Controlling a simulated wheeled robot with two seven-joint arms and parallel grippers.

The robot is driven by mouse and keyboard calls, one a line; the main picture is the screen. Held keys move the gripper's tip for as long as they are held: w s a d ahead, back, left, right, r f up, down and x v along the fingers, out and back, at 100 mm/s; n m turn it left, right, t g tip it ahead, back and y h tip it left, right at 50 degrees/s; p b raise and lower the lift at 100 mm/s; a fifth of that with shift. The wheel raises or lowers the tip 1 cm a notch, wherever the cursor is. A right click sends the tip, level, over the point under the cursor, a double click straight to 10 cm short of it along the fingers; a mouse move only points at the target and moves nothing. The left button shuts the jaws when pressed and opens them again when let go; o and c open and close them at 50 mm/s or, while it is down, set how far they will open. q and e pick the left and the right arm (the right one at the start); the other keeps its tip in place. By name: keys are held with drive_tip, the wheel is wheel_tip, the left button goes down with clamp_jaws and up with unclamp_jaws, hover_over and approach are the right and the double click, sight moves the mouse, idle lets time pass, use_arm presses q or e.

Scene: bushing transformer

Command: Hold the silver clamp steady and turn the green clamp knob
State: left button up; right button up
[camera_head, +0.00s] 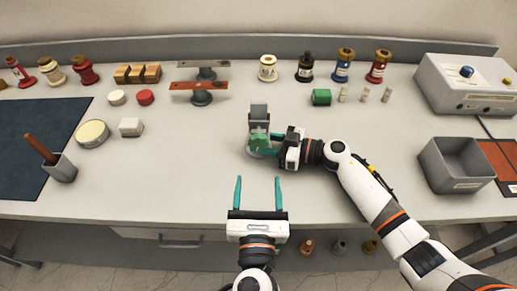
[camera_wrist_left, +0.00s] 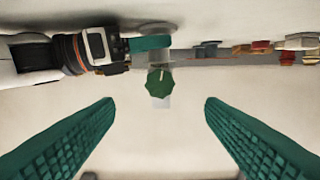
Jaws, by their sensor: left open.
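The silver clamp (camera_head: 258,113) stands upright on the grey table near the middle. Its green knob (camera_head: 260,143) is on the side facing me, and the knob (camera_wrist_left: 159,84) also shows whole in the left wrist view. My left gripper (camera_head: 258,180) is open and empty, in front of the knob and apart from it. In the left wrist view its fingers are spread wide, with the knob farther off between them. My right gripper (camera_head: 272,144) reaches in from the right, its teal fingers right beside the clamp. Whether they are closed on it is hidden.
A grey bin (camera_head: 455,165) and a control box (camera_head: 466,84) stand at the right. A dark mat (camera_head: 40,135) and a cup (camera_head: 60,168) are at the left.

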sight(259, 145)
use_arm(q)
drive_tip(key=w, duration=1)
drive_tip(key=c, duration=1)
